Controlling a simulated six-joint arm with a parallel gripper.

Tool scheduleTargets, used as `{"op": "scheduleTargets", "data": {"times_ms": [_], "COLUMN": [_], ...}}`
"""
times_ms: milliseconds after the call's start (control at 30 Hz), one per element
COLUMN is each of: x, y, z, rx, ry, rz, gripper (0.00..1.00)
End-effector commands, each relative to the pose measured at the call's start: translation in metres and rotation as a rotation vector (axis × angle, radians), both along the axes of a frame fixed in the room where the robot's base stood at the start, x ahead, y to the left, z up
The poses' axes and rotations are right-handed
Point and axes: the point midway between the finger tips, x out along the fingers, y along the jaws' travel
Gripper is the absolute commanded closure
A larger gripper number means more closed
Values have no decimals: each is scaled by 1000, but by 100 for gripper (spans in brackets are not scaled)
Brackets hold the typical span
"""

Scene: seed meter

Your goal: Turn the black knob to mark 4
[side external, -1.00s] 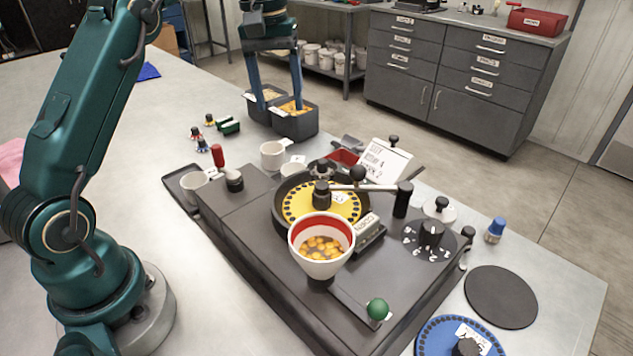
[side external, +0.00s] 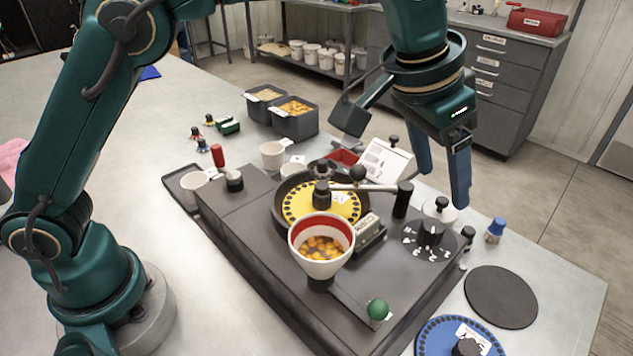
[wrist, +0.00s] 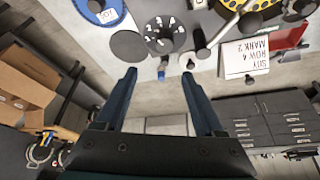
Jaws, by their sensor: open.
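The black knob (side external: 431,234) stands on a round black dial with white number marks (side external: 413,241), at the right end of the dark machine. The dial also shows in the wrist view (wrist: 165,35), near the top, with its knob too small to read for its setting. My gripper (side external: 442,190) is open and empty, above and behind the dial in the side view. In the wrist view my two blue fingers (wrist: 160,75) are spread apart, with the dial beyond their tips. A white card (side external: 386,160) behind the machine reads in the wrist view "SOY ROW 4 MARK 2".
A black-handled crank (side external: 402,200) stands just left of the dial.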

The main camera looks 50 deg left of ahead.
Motion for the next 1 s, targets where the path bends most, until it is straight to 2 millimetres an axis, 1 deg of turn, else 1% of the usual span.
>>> {"op": "scheduleTargets", "data": {"times_ms": [33,167,233,467,700,833,1000], "x": [1,1,2,4,15,19,20], "y": [5,6,6,5,1,-1,-1], "z": [-10,-25,-37,-55,-83,-93,-96], "rx": [7,5,5,4,4,4,2], "ry": [9,9,10,8,9,8,7], "rz": [12,15,16,17,17,17,17], "gripper": [30,30,30,30,30,30,30]}}
